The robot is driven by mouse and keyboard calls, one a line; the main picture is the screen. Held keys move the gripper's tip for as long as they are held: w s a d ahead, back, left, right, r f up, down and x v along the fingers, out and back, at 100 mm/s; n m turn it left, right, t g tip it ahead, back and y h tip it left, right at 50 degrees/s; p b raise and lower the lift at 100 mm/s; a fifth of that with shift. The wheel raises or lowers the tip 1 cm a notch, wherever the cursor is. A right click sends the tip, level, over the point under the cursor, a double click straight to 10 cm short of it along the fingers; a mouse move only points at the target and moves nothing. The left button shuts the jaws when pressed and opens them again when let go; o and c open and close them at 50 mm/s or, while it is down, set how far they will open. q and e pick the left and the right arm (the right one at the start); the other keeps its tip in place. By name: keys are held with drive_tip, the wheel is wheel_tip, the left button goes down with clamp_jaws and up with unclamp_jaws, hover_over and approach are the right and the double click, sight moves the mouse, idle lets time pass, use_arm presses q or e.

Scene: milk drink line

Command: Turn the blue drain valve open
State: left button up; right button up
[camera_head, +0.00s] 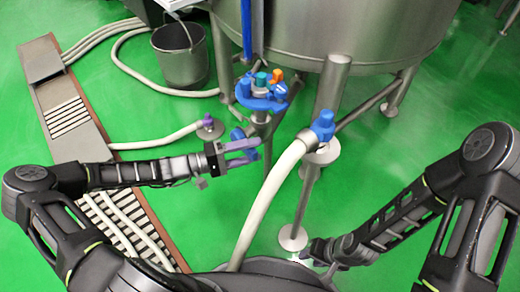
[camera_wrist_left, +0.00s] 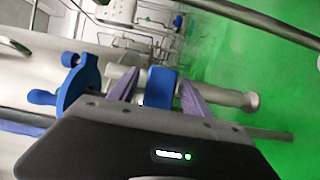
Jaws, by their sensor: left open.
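A blue drain valve handle (camera_wrist_left: 160,87) shows in the left wrist view, on a grey metal pipe. It lies between the two purple fingers of my left gripper (camera_wrist_left: 160,95), which is open, with a visible gap on the right. In the head view a blue handle part (camera_head: 238,135) shows just above my left gripper (camera_head: 250,152), below the blue ring-shaped fitting; the fingers partly hide the area. My right gripper (camera_head: 308,254) is low near the centre, by a round metal foot; its fingers are too small to read.
A blue ring-shaped fitting (camera_head: 262,92) with teal and orange knobs stands before the steel tank (camera_head: 335,28). A blue hose coupling (camera_head: 323,125) joins a pale hose (camera_head: 268,190) right of my left gripper. A bucket (camera_head: 181,55) stands behind. Green floor is open at right.

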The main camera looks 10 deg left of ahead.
use_arm(q)
drive_tip(key=x, duration=0.2)
drive_tip(key=shift+w+d, duration=0.2)
drive_tip(key=shift+d, duration=0.1)
clamp_jaws()
idle(0.4)
idle(0.9)
